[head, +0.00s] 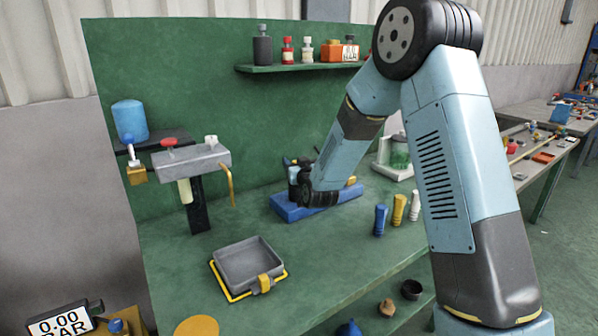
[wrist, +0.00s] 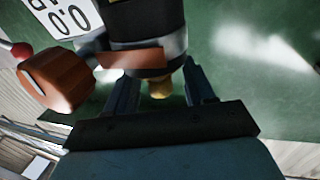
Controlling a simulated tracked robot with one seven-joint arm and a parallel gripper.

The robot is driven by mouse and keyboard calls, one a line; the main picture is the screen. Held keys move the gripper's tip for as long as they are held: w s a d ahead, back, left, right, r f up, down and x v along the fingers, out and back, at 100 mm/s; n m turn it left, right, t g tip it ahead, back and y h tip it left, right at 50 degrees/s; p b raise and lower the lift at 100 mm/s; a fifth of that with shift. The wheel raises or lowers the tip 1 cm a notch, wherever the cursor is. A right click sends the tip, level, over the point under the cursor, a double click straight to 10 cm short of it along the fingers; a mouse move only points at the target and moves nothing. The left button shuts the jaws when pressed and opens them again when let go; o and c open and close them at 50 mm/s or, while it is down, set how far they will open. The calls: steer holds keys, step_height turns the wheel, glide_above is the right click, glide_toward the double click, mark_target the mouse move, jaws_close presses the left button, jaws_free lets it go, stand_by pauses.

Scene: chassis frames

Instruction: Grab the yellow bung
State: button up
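In the wrist view a small yellow bung (wrist: 160,88) shows at the lower end of a dark cylindrical body (wrist: 145,25) with a grey metal band. My gripper (wrist: 161,95) is open, with one finger on each side of the bung in the picture and gaps on both sides. I cannot tell whether the bung is between the fingers in depth or beyond them. In the head view my wrist is over a blue base (head: 290,211) on the green bench, and the fingers and bung are hidden there.
A brown cylinder (wrist: 58,80) and a white display plate (wrist: 66,14) are close to the gripper. Blue, yellow (head: 399,209) and white upright cylinders stand on the bench right of the blue base. A grey tray (head: 231,287) sits at the front; bare bench lies between.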

jaws_close()
steer(key=shift+r, duration=0.1)
stand_by(0.3)
